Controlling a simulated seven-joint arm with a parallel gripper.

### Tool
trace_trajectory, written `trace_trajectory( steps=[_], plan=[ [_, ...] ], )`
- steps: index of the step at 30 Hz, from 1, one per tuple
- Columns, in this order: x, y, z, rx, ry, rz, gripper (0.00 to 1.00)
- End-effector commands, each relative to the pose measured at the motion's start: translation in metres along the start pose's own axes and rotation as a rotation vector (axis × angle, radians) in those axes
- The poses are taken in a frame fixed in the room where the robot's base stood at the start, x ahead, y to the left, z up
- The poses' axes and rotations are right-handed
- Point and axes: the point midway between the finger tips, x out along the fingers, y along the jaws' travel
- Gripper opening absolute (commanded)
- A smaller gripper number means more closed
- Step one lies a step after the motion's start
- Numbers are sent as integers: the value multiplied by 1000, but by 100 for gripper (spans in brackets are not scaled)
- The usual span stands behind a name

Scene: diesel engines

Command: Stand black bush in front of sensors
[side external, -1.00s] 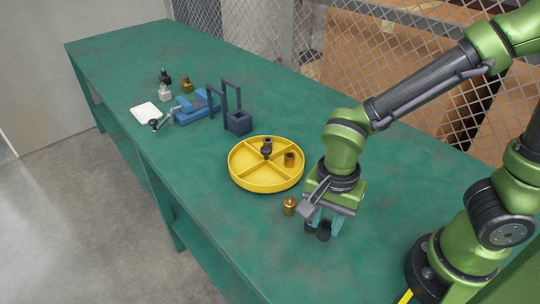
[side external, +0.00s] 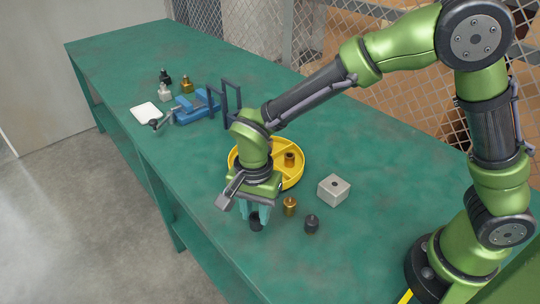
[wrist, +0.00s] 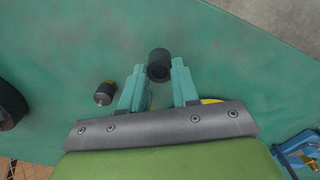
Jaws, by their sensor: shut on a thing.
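My gripper (side external: 256,218) is shut on the black bush (side external: 256,225), near the table's front edge. In the wrist view the black bush (wrist: 159,62) is a short dark cylinder at the fingertips of my gripper (wrist: 157,85), one end facing the camera. I cannot tell whether it touches the table. A brass sensor-like piece (side external: 290,207) and a dark one (side external: 311,224) stand on the table to the right of the gripper. In the wrist view the dark piece (wrist: 103,96) appears left of the fingers, with brass showing beside it.
A yellow divided tray (side external: 293,178) is behind my gripper, partly hidden, with a brown bush (side external: 290,159) in it. A grey block (side external: 334,190) sits at right. A blue vise (side external: 195,105), white pad (side external: 145,112) and several small pieces (side external: 187,86) are farther left.

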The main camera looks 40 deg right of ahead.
Motion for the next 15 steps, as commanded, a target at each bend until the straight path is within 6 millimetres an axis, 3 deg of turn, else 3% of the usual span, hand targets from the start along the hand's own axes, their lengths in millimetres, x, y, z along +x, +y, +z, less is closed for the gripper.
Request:
trace_trajectory(
  steps=[3,9,15],
  plan=[
    [2,-10,0,0,0,1,0],
    [34,-7,0,0,0,5,0],
    [36,-8,0,0,0,0,0]
  ],
)
